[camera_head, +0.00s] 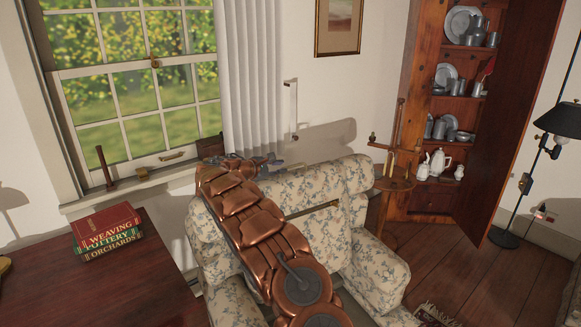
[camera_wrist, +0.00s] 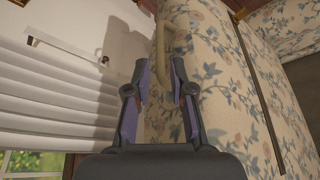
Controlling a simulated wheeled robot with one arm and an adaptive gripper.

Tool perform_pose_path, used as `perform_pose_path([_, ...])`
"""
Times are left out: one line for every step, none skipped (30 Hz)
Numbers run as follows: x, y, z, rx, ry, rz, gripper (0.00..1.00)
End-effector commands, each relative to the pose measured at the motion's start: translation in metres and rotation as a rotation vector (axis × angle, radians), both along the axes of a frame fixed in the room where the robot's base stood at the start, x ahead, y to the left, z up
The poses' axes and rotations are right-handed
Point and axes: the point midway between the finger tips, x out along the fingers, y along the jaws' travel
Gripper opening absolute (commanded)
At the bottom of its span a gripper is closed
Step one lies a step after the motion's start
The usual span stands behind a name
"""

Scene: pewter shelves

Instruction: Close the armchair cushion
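The armchair (camera_head: 370,255) has cream fabric with blue flowers and stands below and right of the window. Its upholstered back also fills the right of the wrist view (camera_wrist: 225,60). A thin brown strip (camera_head: 313,210) runs across the upholstery, and it shows as a long line in the wrist view (camera_wrist: 258,90). A tan curved bar (camera_wrist: 161,45) stands at the fabric's edge. My gripper (camera_wrist: 160,68) is open, with its fingers apart around or just short of the bar; contact cannot be told. My arm hides much of the chair's middle, so the seat cushion is not clearly visible.
A desk with stacked books (camera_head: 107,231) is at the left. A white wall and curtain (camera_head: 250,80) are close behind.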

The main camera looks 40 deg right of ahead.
Motion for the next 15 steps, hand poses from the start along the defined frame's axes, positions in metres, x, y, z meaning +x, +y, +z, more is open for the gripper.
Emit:
perform_pose_path([-0.001,-0.007,-0.002,0.001,0.001,-0.003,0.23])
perform_pose_path([-0.002,-0.011,-0.003,0.002,0.001,-0.003,0.23])
perform_pose_path([-0.002,-0.015,-0.004,0.002,0.001,-0.003,0.23])
perform_pose_path([-0.002,-0.018,-0.005,0.002,0.001,-0.003,0.23])
perform_pose_path([-0.002,-0.022,-0.006,0.003,0.001,-0.003,0.23])
perform_pose_path([-0.002,-0.027,-0.007,0.002,0.0,-0.004,0.23])
perform_pose_path([-0.002,-0.031,-0.008,0.001,0.0,-0.003,0.23])
perform_pose_path([-0.002,-0.035,-0.009,0.001,0.0,-0.003,0.23])
perform_pose_path([-0.002,-0.04,-0.011,0.002,0.0,-0.002,0.23])
perform_pose_path([-0.001,-0.043,-0.012,0.003,-0.001,-0.002,0.23])
perform_pose_path([-0.001,-0.045,-0.013,0.003,-0.001,-0.002,0.23])
perform_pose_path([-0.001,-0.049,-0.014,0.004,-0.001,-0.001,0.23])
perform_pose_path([-0.001,-0.051,-0.015,0.002,-0.002,-0.001,0.23])
perform_pose_path([-0.001,-0.054,-0.015,0.002,-0.001,-0.001,0.23])
perform_pose_path([-0.001,-0.056,-0.016,0.002,-0.001,-0.001,0.23])
